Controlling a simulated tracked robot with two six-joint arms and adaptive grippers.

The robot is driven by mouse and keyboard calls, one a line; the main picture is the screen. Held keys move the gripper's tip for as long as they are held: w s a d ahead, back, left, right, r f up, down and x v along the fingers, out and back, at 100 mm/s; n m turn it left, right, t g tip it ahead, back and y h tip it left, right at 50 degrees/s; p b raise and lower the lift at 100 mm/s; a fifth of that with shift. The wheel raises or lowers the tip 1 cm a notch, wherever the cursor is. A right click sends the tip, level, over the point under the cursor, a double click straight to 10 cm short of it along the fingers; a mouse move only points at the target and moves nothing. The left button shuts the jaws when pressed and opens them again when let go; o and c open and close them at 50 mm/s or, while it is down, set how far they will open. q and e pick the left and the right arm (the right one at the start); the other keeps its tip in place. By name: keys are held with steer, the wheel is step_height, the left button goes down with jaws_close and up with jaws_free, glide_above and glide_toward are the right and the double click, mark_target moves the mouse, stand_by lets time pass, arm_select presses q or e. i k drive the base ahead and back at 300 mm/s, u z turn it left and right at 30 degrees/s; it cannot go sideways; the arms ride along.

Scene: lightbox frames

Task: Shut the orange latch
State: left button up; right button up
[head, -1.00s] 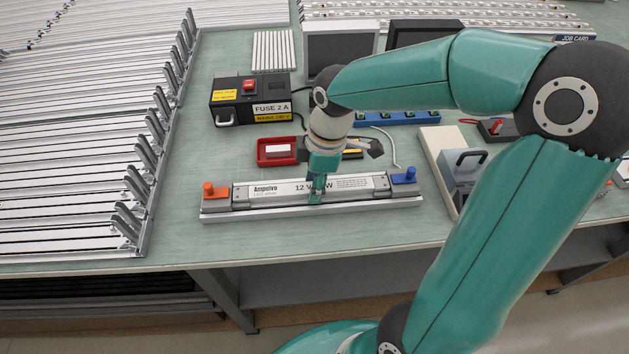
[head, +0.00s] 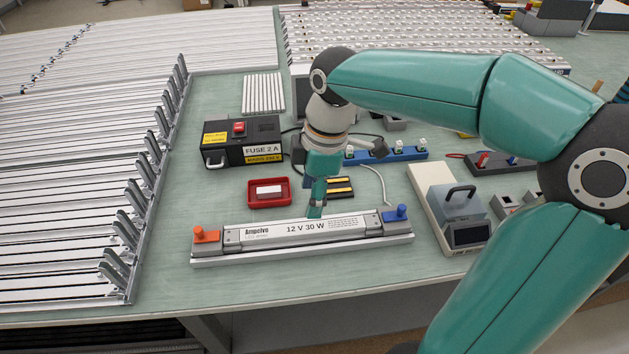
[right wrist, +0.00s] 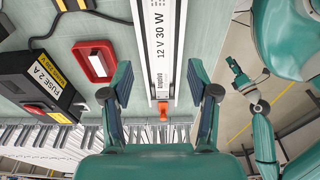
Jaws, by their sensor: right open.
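A silver driver unit labelled 12 V 30 W (head: 300,229) lies in a long, pale holder (head: 300,251) near the bench's front edge. The orange latch (head: 206,234) is at the holder's left end, its small knob standing up. A blue latch (head: 396,214) is at the right end. My right gripper (head: 315,207) is above the driver's rear edge, right of the orange latch and apart from it. In the right wrist view its fingers are spread and empty, with the orange latch (right wrist: 163,112) between them in the picture. My left gripper (right wrist: 238,75) shows small there; its jaws are unclear.
A red tray (head: 268,202) and a black fuse box (head: 242,150) stand behind the driver. A grey device with a handle (head: 462,215) is to the right. A rack of metal strips (head: 70,220) fills the left side. Bench left of the orange latch is clear.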

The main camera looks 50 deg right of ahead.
mark_target(200, 237)
steer(key=k, duration=1)
